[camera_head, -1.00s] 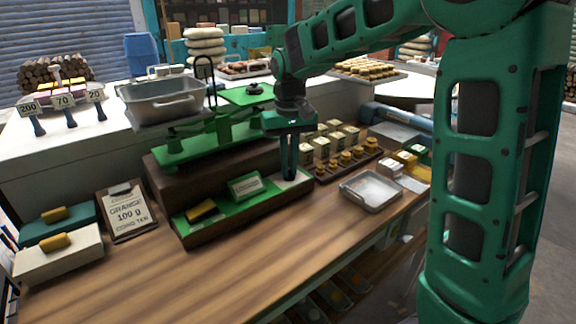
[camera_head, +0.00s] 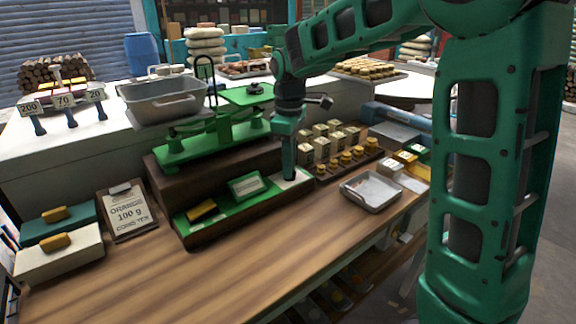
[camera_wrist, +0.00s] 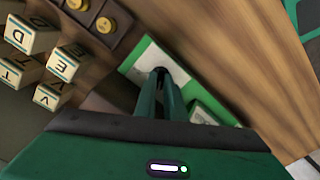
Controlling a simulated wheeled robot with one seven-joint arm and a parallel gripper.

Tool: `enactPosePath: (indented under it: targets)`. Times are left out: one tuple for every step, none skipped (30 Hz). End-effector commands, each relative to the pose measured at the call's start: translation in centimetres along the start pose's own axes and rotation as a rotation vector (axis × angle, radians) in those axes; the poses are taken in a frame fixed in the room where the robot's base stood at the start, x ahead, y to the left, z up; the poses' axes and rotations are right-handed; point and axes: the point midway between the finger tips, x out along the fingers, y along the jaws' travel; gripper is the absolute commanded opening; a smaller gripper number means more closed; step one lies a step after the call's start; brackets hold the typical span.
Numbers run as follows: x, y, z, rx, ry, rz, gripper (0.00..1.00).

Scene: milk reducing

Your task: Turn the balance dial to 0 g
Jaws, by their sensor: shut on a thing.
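The green balance (camera_head: 200,152) stands on a dark stepped base, with a metal pan (camera_head: 162,103) at its left and a small dark object on its right plate (camera_head: 240,97). A white panel (camera_head: 299,184) lies at the right end of the low green tray (camera_head: 228,211); it also shows in the wrist view (camera_wrist: 143,58). My gripper (camera_head: 290,177) points straight down at this panel. In the wrist view its fingers (camera_wrist: 161,76) are closed together on the dial, which they almost wholly hide. The dial's reading cannot be seen.
A small sign (camera_head: 246,187) and a yellow-black block (camera_head: 201,210) are close left of my gripper. Several lettered blocks (camera_head: 306,153) and brass weights (camera_head: 346,158) stand close right. A metal tray (camera_head: 371,193) lies farther right.

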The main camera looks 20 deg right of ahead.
Motion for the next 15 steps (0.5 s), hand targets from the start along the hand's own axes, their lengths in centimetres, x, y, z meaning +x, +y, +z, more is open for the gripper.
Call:
enactPosePath:
  targets:
    - [-0.19, 0.28, -0.07, -0.039, 0.005, 0.007, 0.00]
    - [-0.19, 0.28, -0.07, -0.066, 0.005, 0.007, 0.00]
    - [-0.19, 0.30, -0.06, -0.102, 0.005, 0.007, 0.00]
    - [-0.19, 0.31, -0.06, -0.127, 0.005, 0.008, 0.00]
    - [-0.19, 0.32, -0.05, -0.152, 0.005, 0.008, 0.00]
    - [-0.20, 0.34, -0.03, -0.184, 0.005, 0.008, 0.00]
    - [-0.20, 0.36, -0.02, -0.207, 0.005, 0.008, 0.00]
    - [-0.20, 0.37, -0.02, -0.230, 0.005, 0.009, 0.00]
    - [-0.21, 0.39, -0.01, -0.259, 0.005, 0.009, 0.00]
    - [-0.21, 0.39, -0.01, -0.278, 0.005, 0.009, 0.00]
    - [-0.21, 0.40, -0.01, -0.298, 0.005, 0.009, 0.00]
    - [-0.21, 0.41, 0.00, -0.322, 0.005, 0.009, 0.00]
    - [-0.22, 0.41, 0.00, -0.338, 0.005, 0.009, 0.00]
    - [-0.22, 0.42, -0.01, -0.355, 0.005, 0.010, 0.00]
    - [-0.22, 0.43, -0.01, -0.374, 0.005, 0.010, 0.00]
